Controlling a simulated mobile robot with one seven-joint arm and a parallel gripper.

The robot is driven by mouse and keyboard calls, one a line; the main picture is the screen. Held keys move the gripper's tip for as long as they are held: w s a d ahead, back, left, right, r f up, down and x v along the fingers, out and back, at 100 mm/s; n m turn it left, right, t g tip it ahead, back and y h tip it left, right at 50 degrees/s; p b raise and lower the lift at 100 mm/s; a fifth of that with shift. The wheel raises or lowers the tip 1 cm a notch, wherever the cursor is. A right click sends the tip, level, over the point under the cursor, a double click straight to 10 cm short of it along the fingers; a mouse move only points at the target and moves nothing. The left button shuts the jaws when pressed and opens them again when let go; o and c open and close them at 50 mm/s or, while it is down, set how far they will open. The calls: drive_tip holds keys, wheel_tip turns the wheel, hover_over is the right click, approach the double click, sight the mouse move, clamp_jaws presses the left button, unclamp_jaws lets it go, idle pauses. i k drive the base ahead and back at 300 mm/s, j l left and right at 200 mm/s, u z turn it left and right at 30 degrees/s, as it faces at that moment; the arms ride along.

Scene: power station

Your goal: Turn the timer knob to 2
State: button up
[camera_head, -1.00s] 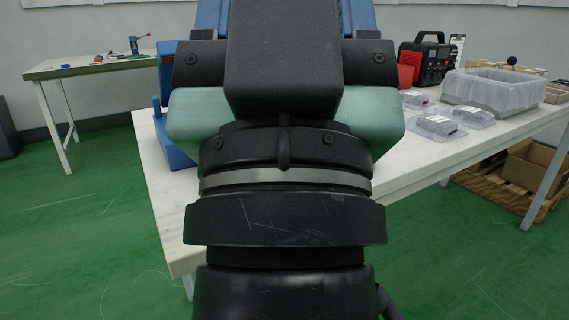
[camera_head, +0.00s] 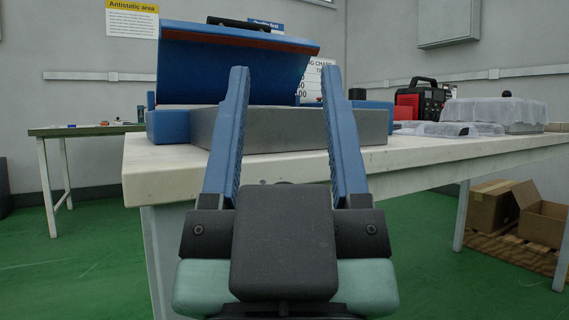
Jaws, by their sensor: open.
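My gripper (camera_head: 285,78) is open and empty, with its two long blue fingers pointing up and away in the lower middle of the view. Behind the fingers, on the white table, stands a blue and grey device (camera_head: 290,130) with its blue lid (camera_head: 232,65) raised. The low grey front of the device shows between and beside the fingers. The gap between the fingertips and the device cannot be judged. No timer knob can be made out; the face of the device is seen almost edge-on and partly behind the fingers.
The white table (camera_head: 160,178) runs to the right. On it are a red and black machine (camera_head: 421,101) and a clear plastic bin (camera_head: 490,113). Cardboard boxes (camera_head: 492,207) lie on a pallet under it. A second table (camera_head: 85,130) stands at the far left.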

sight(357, 94)
drive_tip(key=l+u, duration=0.25)
drive_tip(key=l, duration=0.3)
drive_tip(key=l+u, duration=0.25)
drive_tip(key=l, duration=0.25)
drive_tip(key=l+u, duration=0.5)
drive_tip(key=l, duration=0.55)
drive_tip(key=k, duration=0.05)
